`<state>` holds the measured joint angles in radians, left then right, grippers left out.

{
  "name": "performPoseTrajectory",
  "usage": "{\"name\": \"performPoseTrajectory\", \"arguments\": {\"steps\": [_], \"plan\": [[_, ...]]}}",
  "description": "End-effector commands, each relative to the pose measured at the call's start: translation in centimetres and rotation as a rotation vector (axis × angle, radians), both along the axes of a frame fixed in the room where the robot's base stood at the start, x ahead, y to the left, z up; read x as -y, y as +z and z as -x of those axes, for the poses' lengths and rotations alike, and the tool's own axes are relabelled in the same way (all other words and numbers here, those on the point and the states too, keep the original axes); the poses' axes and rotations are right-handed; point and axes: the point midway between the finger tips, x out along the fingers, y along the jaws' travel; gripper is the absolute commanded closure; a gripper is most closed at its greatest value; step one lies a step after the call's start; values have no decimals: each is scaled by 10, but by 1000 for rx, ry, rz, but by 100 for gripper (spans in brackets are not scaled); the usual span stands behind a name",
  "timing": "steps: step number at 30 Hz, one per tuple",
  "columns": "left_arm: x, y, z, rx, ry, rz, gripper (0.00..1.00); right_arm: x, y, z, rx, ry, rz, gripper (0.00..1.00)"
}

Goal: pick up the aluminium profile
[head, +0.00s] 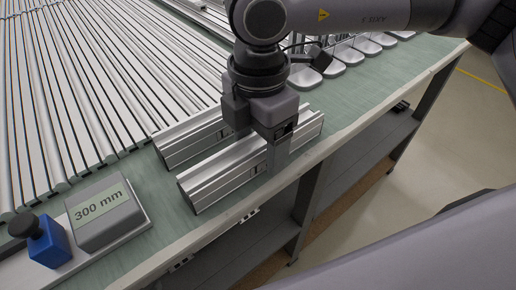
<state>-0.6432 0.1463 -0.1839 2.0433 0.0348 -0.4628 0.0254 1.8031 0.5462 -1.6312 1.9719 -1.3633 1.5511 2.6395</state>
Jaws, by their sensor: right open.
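Two short silver aluminium profiles lie side by side on the green bench top. The nearer aluminium profile (215,178) is close to the bench's front edge, and the other aluminium profile (188,140) lies just behind it. My right gripper (262,145) points down over the nearer profile and is open. One finger shows on the front side of that profile; the other is partly hidden behind the gripper body, so I cannot tell whether either touches. The gripper covers part of both profiles. My left gripper is out of view.
Long profiles (60,85) fill the green bench (143,178) at the left and back. A grey block labelled 300 mm (100,210) and a blue block with a black knob (48,245) stand at front left. Several small metal trays (335,70) are at back right.

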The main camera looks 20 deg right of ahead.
Motion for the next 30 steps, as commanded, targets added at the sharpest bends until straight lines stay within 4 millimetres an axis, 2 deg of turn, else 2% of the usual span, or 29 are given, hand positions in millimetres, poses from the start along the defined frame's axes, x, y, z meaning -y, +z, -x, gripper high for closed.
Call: {"name": "performPoseTrajectory", "arguments": {"steps": [8, 9, 14, 15, 24, 30], "plan": [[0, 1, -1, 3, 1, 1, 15, 0, -5, 0, 2, 0, -2, 28], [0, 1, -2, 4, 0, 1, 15, 0, -5, 0, 2, 0, -2, 34], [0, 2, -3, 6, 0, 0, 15, 0, -5, 0, 2, 0, -2, 86], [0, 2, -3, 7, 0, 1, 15, 0, -5, 0, 2, 0, -2, 91], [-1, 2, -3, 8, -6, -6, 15, 0, -2, -1, 2, 0, -2, 91], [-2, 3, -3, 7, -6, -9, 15, -1, 16, -1, 5, 0, -3, 91]]}}
